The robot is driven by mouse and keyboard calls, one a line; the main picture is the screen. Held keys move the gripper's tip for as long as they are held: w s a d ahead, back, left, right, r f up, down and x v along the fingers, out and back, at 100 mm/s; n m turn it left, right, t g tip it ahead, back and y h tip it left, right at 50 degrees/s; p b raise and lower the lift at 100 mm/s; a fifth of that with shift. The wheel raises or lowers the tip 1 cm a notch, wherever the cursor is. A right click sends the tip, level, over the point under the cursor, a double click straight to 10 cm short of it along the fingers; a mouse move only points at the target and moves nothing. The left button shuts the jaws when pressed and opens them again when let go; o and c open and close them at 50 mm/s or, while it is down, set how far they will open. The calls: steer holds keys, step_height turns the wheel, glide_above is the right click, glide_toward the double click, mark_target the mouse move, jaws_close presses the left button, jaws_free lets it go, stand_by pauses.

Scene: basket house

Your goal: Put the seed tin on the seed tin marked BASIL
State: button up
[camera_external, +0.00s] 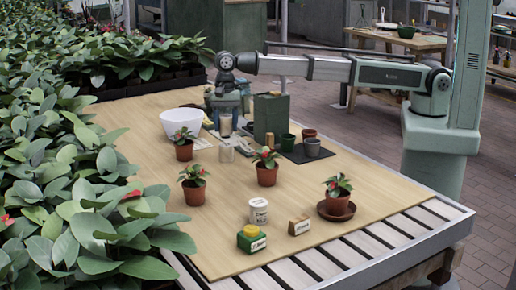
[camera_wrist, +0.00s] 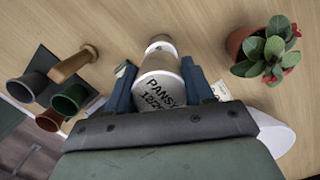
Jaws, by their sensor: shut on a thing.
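My gripper (camera_external: 226,113) is shut on a pale seed tin (camera_external: 225,126), upright or nearly so above the table. In the wrist view, my gripper (camera_wrist: 159,66) has a finger on each side of this tin (camera_wrist: 160,89), whose label reads PANSY. Another pale tin (camera_external: 226,153) stands on the table just below the held one, apparently with a small gap. It probably shows in the wrist view (camera_wrist: 160,44) beyond the held tin, mostly hidden. Its label is not readable. A white labelled tin (camera_external: 258,211) stands near the front; its lettering is too small to read.
A dark green box (camera_external: 271,116) and several small pots, including a green one (camera_external: 287,143), stand right of my gripper. A white bowl (camera_external: 181,123) is at left. Potted flowers (camera_external: 184,147) (camera_external: 267,173) stand nearby. The front-left tabletop is clear.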

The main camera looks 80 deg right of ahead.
mark_target(226, 133)
steer(key=shift+f, duration=1.9)
steer(key=shift+f, duration=0.15)
steer(key=o, duration=1)
steer(key=shift+o, duration=0.2)
steer(key=r, duration=0.4)
steer(key=d+r, duration=0.1)
steer(key=r, duration=0.7)
steer(key=shift+w+d+r, duration=0.1)
steer(key=shift+w+d, duration=0.1)
